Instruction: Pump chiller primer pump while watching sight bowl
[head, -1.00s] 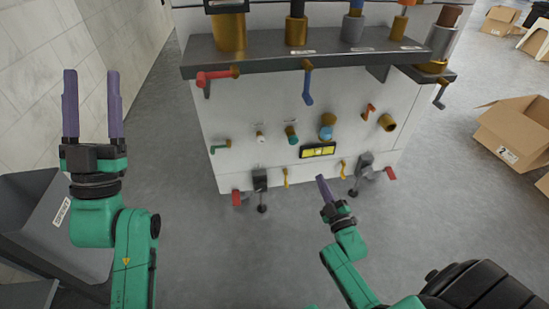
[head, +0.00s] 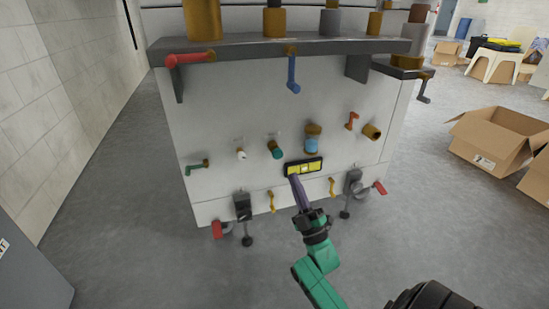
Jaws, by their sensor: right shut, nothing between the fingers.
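The white machine front (head: 225,130) faces me. A brass-capped bowl with blue in it (head: 312,142), which looks like the sight bowl, is mounted right of the panel's middle. To its left are a teal knob (head: 275,149) and a small white knob (head: 241,153). I cannot tell which fitting is the primer pump. My right gripper (head: 296,179) is shut and empty. Its purple fingers point up and overlap the lower edge of a black-and-yellow panel (head: 304,168) below the bowl; I cannot tell whether they touch. My left gripper is out of view.
A dark shelf (head: 230,48) with a red handle (head: 185,59) and a blue handle (head: 293,75) overhangs the front. Dark levers (head: 243,208) and a red-handled caster (head: 379,188) are low down. Cardboard boxes (head: 497,140) stand right. Floor at left is clear.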

